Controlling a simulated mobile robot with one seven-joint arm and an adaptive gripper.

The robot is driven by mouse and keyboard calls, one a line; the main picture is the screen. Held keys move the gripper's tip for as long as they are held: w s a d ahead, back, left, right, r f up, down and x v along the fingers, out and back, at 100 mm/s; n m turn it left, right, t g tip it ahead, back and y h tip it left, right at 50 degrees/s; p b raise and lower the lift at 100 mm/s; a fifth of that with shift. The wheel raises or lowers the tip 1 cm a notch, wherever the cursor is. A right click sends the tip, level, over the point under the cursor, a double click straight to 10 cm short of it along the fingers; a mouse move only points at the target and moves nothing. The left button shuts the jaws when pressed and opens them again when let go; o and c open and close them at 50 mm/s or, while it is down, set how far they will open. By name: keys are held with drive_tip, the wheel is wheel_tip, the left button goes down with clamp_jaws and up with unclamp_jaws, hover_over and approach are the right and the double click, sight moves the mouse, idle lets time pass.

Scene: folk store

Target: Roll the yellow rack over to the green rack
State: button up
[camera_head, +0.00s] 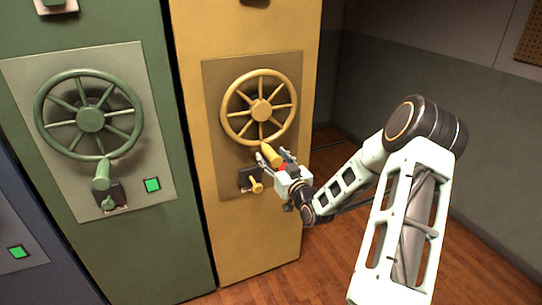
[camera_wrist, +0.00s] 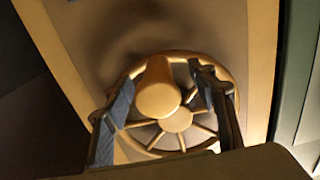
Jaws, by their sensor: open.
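The yellow rack (camera_head: 250,240) stands at the middle of the head view, with a yellow spoked wheel (camera_head: 262,110) on its front panel. A yellow handle knob (camera_head: 270,153) sticks out from the bottom of the wheel's rim. My gripper (camera_head: 275,159) is open at this knob. In the wrist view my gripper (camera_wrist: 167,88) has one finger on each side of the knob (camera_wrist: 158,97), with visible gaps. The green rack (camera_head: 150,245) stands to the left, with its own green wheel (camera_head: 90,119). A narrow dark gap shows between the two racks.
A small yellow latch (camera_head: 252,181) sits below the yellow wheel, close to my gripper. A dark blue rack (camera_head: 30,262) is at the far left. Wooden floor (camera_head: 400,255) is open to the right.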

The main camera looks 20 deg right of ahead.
drive_tip(key=shift+s+d+b, duration=0.1)
drive_tip(key=shift+s+b, duration=0.25)
drive_tip(key=shift+s, duration=3.85)
